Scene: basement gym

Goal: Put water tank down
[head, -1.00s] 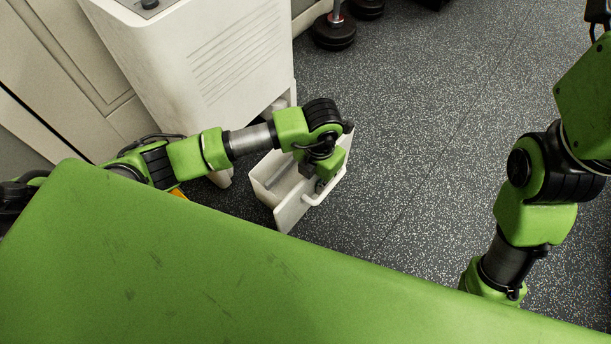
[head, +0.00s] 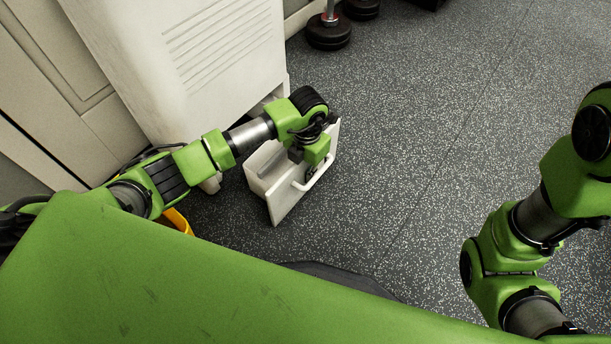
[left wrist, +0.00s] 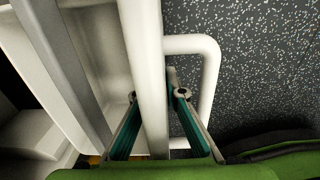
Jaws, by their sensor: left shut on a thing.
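The water tank (head: 287,203) is a white open-topped box with a loop handle (head: 318,172) on its front. It is beside the lower front of a large white appliance (head: 185,65) with slatted lines. My left gripper (head: 311,171) reaches down over the tank. In the left wrist view its two teal-padded fingers (left wrist: 157,100) straddle the tank's front wall (left wrist: 143,45), with the handle (left wrist: 210,75) to the right. I cannot tell whether the tank's underside touches the floor. My right arm shows at the right, but its gripper is out of the picture.
Dark speckled floor (head: 410,150) is open to the right of the tank. Black weights (head: 329,33) stand at the top. A yellow object (head: 178,220) shows partly behind my green body at the left. Pale cabinet panels (head: 50,60) line the left.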

